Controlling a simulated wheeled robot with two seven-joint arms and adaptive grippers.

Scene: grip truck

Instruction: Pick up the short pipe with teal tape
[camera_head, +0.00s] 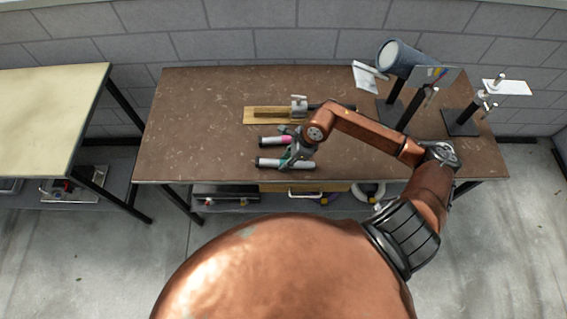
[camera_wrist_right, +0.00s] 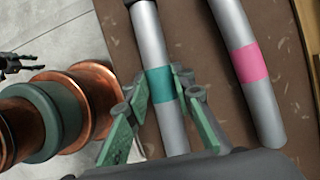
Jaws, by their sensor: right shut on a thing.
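The grey pipe with teal tape (camera_head: 268,162) lies along the front part of the brown table (camera_head: 200,110). In the right wrist view this pipe (camera_wrist_right: 151,45) runs up between my fingers, with the teal band at the fingertips. My right gripper (camera_head: 288,156) is shut on it; its green fingers (camera_wrist_right: 160,95) sit on either side of the pipe at the tape. The pipe looks to be at or very near the tabletop; I cannot tell if it is lifted. A black pronged part (camera_wrist_right: 15,66) at the left of the wrist view looks like my left gripper; its opening is unclear.
A similar pipe with pink tape (camera_head: 269,141) lies just behind, also in the wrist view (camera_wrist_right: 240,55). Behind that is a wooden board (camera_head: 251,115) with a metal tool. The table's left part is clear.

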